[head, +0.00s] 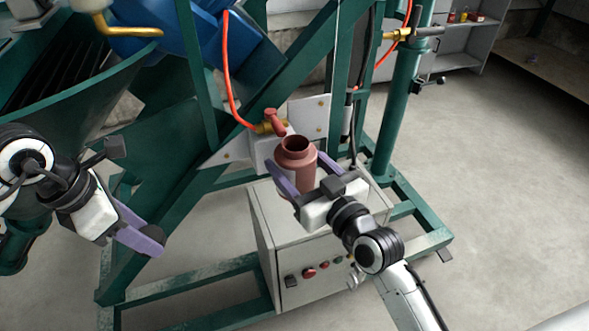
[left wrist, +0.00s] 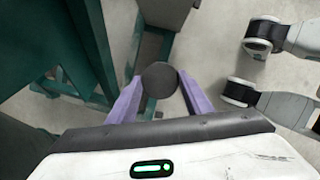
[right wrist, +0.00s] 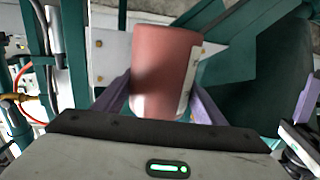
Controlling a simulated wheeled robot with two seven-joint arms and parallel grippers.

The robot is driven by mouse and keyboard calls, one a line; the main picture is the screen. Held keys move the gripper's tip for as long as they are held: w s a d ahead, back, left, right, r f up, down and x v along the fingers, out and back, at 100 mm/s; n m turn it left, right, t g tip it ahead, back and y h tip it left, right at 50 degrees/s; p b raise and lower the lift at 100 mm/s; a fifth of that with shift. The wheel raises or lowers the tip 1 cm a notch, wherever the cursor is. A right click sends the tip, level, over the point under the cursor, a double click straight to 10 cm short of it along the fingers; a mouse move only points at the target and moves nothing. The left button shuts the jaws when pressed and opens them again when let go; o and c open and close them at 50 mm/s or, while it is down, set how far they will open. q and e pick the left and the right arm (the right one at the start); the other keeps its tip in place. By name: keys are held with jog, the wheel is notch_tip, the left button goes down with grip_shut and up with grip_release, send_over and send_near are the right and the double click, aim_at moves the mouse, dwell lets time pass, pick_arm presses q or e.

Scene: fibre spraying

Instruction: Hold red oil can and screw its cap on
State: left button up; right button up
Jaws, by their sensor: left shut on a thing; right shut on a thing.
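The red oil can (head: 298,160) stands upright above the grey control box, its round mouth open at the top. My right gripper (head: 296,168) is shut on the can's sides, one purple finger on each side. The can also fills the middle of the right wrist view (right wrist: 165,70), with a pale label at its right edge. My left gripper (head: 150,236) is off to the left and lower in the head view, apart from the can. It is shut on a dark round cap (left wrist: 160,80), which sits between its fingertips in the left wrist view.
The grey control box (head: 290,240) with buttons is below the can. A green steel frame (head: 190,195) runs behind and between my arms. A red-handled valve (head: 272,122) with an orange hose is close behind the can. Open floor (head: 500,200) lies to the right.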

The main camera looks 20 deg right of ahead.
pick_arm(q)
jog(key=shift+r+p, duration=0.65)
jog(key=shift+r, duration=0.05)
pick_arm(e)
jog(key=a+v, duration=0.2)
jog(key=v, duration=0.7)
jog(key=s+a+v, duration=0.1)
jog(key=a+v, duration=0.1)
jog(key=v, duration=0.7)
jog(key=shift+d+f, duration=0.25)
jog(key=shift+f, duration=0.25)
jog(key=shift+s, duration=0.15)
jog(key=o, duration=0.7)
jog(key=c, duration=1)
pick_arm(q)
jog(key=shift+r, duration=0.1)
pick_arm(e)
jog(key=shift+o, duration=0.2)
jog(key=shift+r, duration=0.1)
